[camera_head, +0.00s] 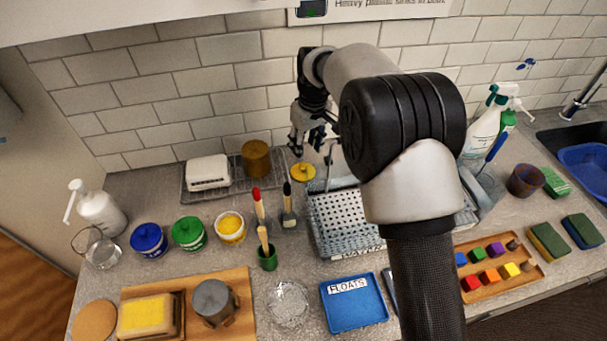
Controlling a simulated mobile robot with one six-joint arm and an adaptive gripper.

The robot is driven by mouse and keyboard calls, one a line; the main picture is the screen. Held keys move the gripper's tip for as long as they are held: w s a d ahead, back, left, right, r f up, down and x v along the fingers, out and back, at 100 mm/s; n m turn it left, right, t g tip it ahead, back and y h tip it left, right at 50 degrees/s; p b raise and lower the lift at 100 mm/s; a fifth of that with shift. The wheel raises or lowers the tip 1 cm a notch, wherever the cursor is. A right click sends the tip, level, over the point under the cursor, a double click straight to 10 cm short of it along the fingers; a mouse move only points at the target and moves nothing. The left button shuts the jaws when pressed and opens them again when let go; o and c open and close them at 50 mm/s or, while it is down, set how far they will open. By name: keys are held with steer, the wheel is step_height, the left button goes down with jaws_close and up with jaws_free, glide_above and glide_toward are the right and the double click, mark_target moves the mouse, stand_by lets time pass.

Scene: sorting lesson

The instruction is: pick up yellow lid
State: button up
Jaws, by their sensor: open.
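The yellow lid (303,172) is a small round disc with a knob. It lies at the back of the counter, right of the wire rack and behind the basket. My gripper (310,149) hangs just above and behind it in the picture, fingers pointing down, open and empty. I cannot tell the exact gap between the fingertips and the lid.
A perforated basket (350,216) stands close in front of the lid. The tiled wall is close behind.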

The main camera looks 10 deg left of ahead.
steer(key=f, duration=0.3)
steer(key=f+b, duration=0.1)
steer(key=f, duration=0.2)
steer(key=w+a+f+b, duration=0.1)
steer(key=f, duration=0.2)
steer(key=c, duration=0.9)
steer(key=shift+o, duration=0.2)
